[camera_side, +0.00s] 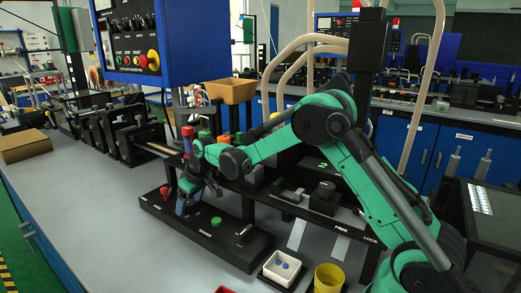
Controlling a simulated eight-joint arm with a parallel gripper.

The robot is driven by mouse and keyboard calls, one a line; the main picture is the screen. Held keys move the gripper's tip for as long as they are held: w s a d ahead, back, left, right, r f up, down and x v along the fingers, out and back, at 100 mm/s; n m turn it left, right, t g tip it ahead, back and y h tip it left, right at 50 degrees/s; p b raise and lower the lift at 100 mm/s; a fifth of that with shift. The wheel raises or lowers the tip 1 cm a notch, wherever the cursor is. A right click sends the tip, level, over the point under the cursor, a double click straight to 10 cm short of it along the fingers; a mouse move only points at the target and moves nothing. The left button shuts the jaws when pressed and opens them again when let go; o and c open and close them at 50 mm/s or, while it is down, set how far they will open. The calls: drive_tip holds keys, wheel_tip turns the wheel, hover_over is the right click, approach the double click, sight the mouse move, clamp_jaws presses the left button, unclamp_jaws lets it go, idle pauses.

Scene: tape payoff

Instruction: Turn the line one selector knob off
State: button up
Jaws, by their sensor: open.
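A low black control box (158,208) lies on the grey bench, with small white labels too small to read. It carries a red control (164,192) at its left end, a green button (216,221) right of the middle and a small dark knob (245,231) toward the right end. My gripper (187,205) points down over the left-middle of this box, open, with a blue part between or just behind its fingers. The control under it is mostly hidden. I cannot tell which knob is the line one selector, nor whether the fingers touch anything.
A blue cabinet (190,40) hangs above the bench with several knobs and coloured buttons. A black rack (300,208) stands right of the gripper. A white tray (282,267) and a yellow cup (328,278) sit at the front.

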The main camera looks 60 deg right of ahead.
clamp_jaws()
drive_tip(key=shift+a+m+h, duration=0.1)
drive_tip(key=shift+m+h, duration=0.45)
drive_tip(key=shift+m, duration=0.85)
drive_tip(key=shift+m+h, duration=0.55)
drive_tip(key=shift+m, duration=0.85)
drive_tip(key=shift+g, duration=0.3)
unclamp_jaws()
